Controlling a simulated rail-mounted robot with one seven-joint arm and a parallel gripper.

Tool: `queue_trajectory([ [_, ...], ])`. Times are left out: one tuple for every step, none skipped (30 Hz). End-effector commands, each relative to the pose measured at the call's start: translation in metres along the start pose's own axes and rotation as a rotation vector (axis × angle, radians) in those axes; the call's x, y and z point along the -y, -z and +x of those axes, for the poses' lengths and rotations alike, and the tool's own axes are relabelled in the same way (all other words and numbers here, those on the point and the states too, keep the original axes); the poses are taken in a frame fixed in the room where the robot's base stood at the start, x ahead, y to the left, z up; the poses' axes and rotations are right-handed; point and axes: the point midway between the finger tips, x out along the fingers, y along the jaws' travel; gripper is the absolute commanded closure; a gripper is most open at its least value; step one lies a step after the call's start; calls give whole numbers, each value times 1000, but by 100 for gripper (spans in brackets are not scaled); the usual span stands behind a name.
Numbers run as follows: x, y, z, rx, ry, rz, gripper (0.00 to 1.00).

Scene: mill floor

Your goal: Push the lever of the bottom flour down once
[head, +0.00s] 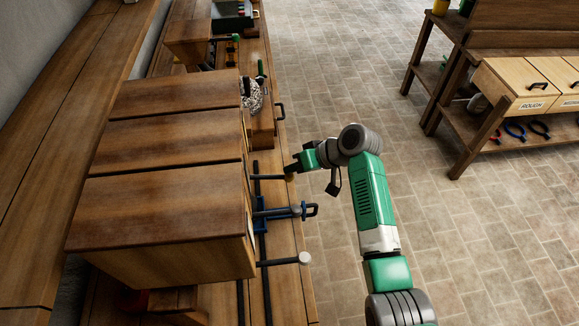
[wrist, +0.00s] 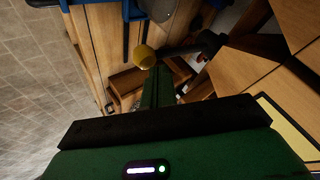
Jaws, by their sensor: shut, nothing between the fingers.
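Three wooden bins (head: 160,195) stand in a row in the head view, each with a dark lever sticking out to the right. The near lever (head: 280,262) ends in a pale round knob (head: 305,258). I cannot read which bin is flour. In the wrist view, a yellow knob (wrist: 145,56) on a dark lever (wrist: 182,48) lies just beyond my shut, empty green fingers (wrist: 160,82). Contact cannot be told.
Blue metal parts (wrist: 134,12) show at the top of the wrist view. Behind the bins lie a foil-like crumpled object (head: 252,95) and a drawer handle (head: 281,111). A workbench with drawers (head: 530,85) stands at right. The tiled floor (head: 450,220) between is clear.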

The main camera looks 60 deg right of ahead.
Motion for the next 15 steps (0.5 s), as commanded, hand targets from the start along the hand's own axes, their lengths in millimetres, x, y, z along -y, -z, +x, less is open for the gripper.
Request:
queue_trajectory([
  [-1, -1, 1, 1, 0, 1, 100],
  [-1, -1, 1, 1, 0, 1, 100],
  [-1, -1, 2, 1, 0, 1, 100],
  [-1, -2, 2, 1, 0, 1, 100],
  [-2, -2, 2, 1, 0, 1, 100],
  [-2, -2, 2, 1, 0, 1, 100],
  [-2, -2, 3, 1, 0, 1, 100],
  [-2, -2, 3, 1, 0, 1, 100],
  [-2, -3, 3, 1, 0, 1, 100],
  [-3, -3, 4, 1, 0, 1, 100],
  [-3, -3, 4, 1, 0, 1, 100],
  [-3, -3, 4, 1, 0, 1, 100],
  [-3, -4, 4, 1, 0, 1, 100],
  [-4, -4, 5, 1, 0, 1, 100],
  [-4, -4, 5, 1, 0, 1, 100],
])
